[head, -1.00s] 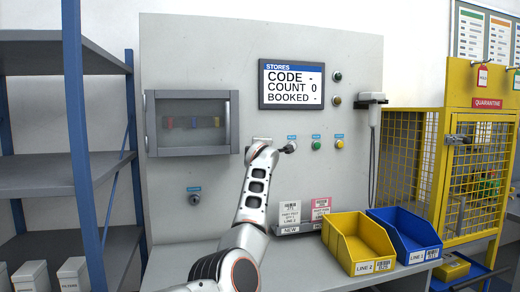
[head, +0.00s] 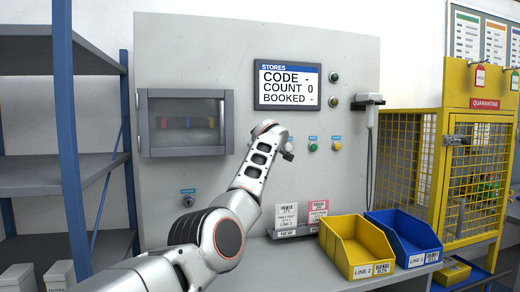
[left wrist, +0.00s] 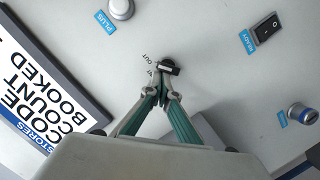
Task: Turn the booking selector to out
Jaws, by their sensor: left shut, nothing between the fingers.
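The booking selector (left wrist: 170,67) is a small black knob on the grey panel in the left wrist view. The word OUT is printed beside it, with a second mark partly hidden by a finger. My left gripper (left wrist: 163,78) is shut and empty, its green-sided fingers converging at the selector. I cannot tell whether the tips touch the knob. The stores display (head: 288,84) reads CODE -, COUNT 0, BOOKED -. My right gripper is not in view.
A green button (head: 313,147) and a yellow button (head: 337,146) sit right of my gripper. A READY rocker switch (left wrist: 267,28) and a PLUS button (left wrist: 121,8) are near the selector. A yellow bin (head: 345,240) and a blue bin (head: 405,232) stand on the bench.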

